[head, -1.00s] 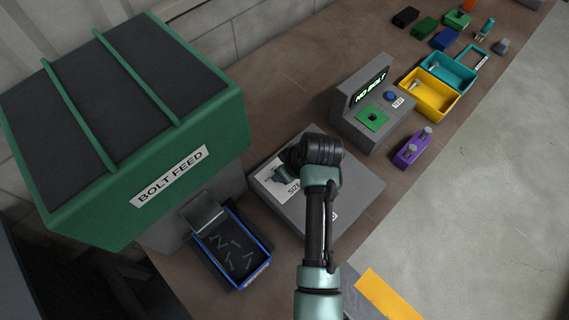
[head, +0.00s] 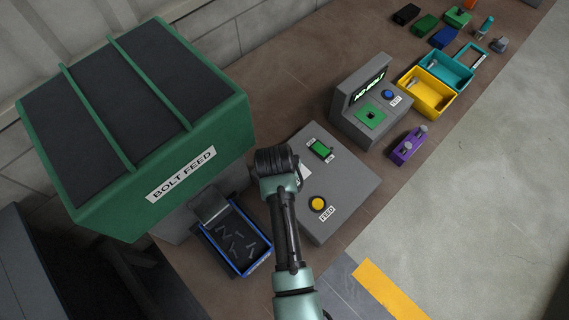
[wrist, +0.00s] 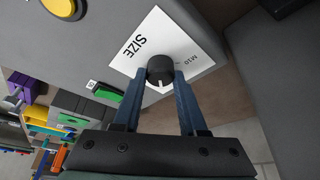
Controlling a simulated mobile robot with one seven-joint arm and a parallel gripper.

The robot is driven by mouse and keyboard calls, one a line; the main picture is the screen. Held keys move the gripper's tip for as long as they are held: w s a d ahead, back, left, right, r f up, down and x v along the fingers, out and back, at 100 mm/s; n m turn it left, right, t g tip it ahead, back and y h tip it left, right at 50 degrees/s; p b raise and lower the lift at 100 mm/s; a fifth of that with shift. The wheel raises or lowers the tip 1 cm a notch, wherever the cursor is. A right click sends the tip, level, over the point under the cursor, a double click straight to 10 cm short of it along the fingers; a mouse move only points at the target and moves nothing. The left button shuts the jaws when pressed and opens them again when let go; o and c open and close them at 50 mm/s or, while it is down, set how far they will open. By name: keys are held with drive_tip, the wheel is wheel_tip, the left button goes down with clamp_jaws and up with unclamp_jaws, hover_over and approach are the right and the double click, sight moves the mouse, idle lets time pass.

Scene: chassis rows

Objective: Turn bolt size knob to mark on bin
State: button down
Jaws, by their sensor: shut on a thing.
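The black size knob (wrist: 160,69) sits on a white card (wrist: 184,47) marked SIZE and M10, with a white pointer line facing my palm in the wrist view. My gripper (wrist: 162,78) has its two blue fingers closed on either side of the knob. In the head view my wrist (head: 275,162) covers the knob and fingers at the left side of the grey control box (head: 345,190). A blue-rimmed bin (head: 238,240) with several bolts stands below the BOLT FEED hopper (head: 170,150). I cannot make out a mark on any bin.
The box also carries a yellow FEED button (head: 318,204) and a green switch (head: 321,149). A grey station reading NO BOLT (head: 372,112) stands behind it. Yellow (head: 430,97) and teal (head: 450,70) bins and a purple block (head: 407,148) are to the right.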

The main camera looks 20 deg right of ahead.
drive_tip(key=shift+m, duration=0.8)
drive_tip(key=shift+c, duration=2.2)
unclamp_jaws()
drive_tip(key=b+v, duration=0.1)
drive_tip(key=v, duration=1.2)
drive_tip(key=shift+w+a, duration=0.25)
drive_tip(key=shift+g, duration=0.3)
